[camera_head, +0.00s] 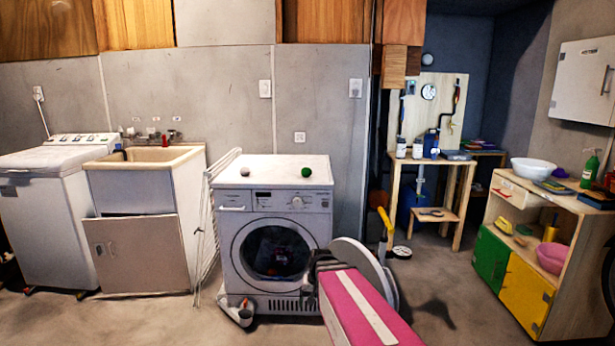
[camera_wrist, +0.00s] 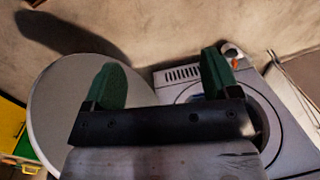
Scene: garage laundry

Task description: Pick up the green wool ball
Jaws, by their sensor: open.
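The green wool ball (camera_head: 306,172) rests on the white top of the washing machine (camera_head: 225,175), right of the middle. A pale, whitish ball (camera_head: 245,172) sits apart from it on the left of the same top. My gripper (camera_wrist: 162,80) is open and empty, its two green fingers well apart in the wrist view. In the head view my arm reaches in low in front of the machine's right side, below the top and away from the ball. The ball does not show in the wrist view.
A round pale disc (camera_head: 381,269) stands just right of the washing machine, partly behind my arm. A drying rack (camera_head: 207,230) leans at the machine's left, beside the sink cabinet (camera_head: 140,252). A wooden workbench (camera_head: 466,180) stands back right. Floor is clear in front of the sink.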

